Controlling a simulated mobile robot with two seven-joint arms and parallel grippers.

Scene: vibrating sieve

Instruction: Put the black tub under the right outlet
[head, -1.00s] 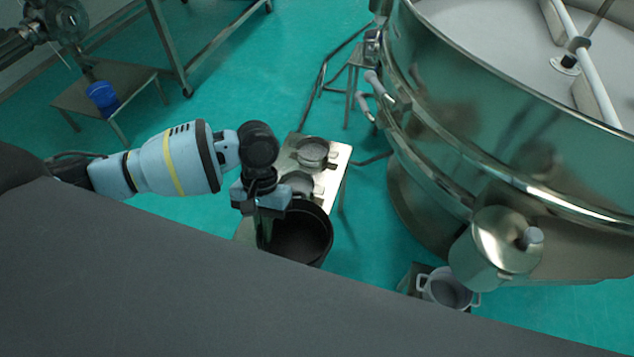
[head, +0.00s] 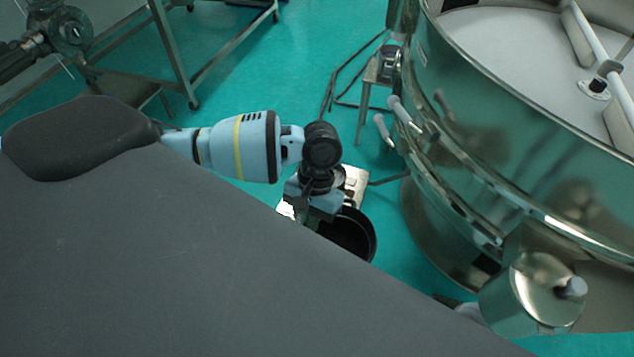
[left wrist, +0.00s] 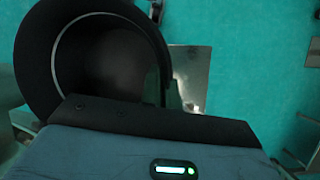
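The black tub (head: 352,238) is round and open at the top. In the head view my grey body hides its near left part. In the left wrist view the tub (left wrist: 30,75) fills the upper left and looks empty. My left gripper (left wrist: 160,88) is shut on the tub's rim, with a finger seen against the wall. In the head view the left gripper (head: 318,203) sits at the tub's left edge, its fingertips hidden. A metal outlet drum (head: 528,295) juts from the big round sieve (head: 480,140) at lower right. My right gripper is out of view.
A small metal table (head: 355,186) stands behind the tub, mostly covered by my arm. A stool (head: 372,75) stands beside the sieve at the back. A pale pot (head: 468,309) below the outlet drum is mostly hidden. Green floor lies between tub and sieve.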

